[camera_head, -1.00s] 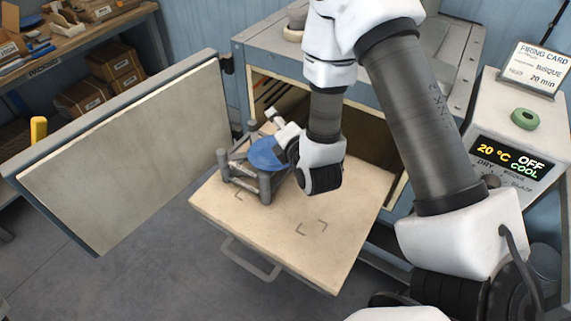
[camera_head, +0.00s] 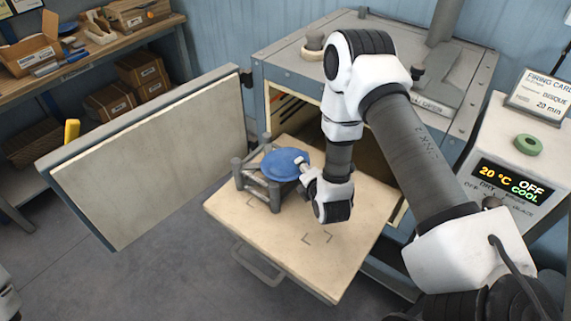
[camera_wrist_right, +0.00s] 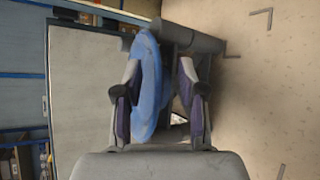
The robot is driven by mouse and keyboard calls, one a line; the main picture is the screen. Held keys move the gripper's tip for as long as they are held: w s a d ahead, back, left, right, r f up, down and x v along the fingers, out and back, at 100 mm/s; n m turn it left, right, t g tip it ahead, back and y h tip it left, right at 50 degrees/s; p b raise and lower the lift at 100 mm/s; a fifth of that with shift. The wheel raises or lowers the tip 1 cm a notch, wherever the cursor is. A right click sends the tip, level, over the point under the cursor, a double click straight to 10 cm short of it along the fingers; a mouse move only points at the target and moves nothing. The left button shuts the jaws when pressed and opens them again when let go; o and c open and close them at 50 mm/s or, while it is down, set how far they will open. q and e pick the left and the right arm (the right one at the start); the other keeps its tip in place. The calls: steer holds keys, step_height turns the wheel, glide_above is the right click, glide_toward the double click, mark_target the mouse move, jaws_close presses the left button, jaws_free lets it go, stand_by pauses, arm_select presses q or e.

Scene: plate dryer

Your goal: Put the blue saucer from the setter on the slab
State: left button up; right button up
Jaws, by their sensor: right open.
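The blue saucer (camera_head: 285,165) rests in the grey setter (camera_head: 275,196), a frame of thick posts and bars. The setter stands on the back left of the pale slab (camera_head: 262,230), which sticks out of the kiln's front. My right gripper (camera_head: 303,167) is at the saucer's right edge. In the right wrist view the saucer (camera_wrist_right: 149,82) shows edge-on between the two fingers of my open right gripper (camera_wrist_right: 160,92), nearer the left finger. The setter (camera_wrist_right: 190,38) is just beyond. I cannot tell whether a finger touches the saucer. My left gripper is not in view.
The open kiln door (camera_head: 155,155) stands left of the slab. The kiln (camera_head: 290,75) is behind it, and a control box (camera_head: 505,175) stands on the right. Bare slab with corner marks (camera_head: 317,238) lies in front of my right gripper. A cluttered shelf (camera_head: 75,65) is far left.

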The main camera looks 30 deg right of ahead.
steer(key=c, duration=0.5)
steer(key=shift+s+r, duration=0.2)
jaws_close()
steer(key=shift+w, duration=0.1)
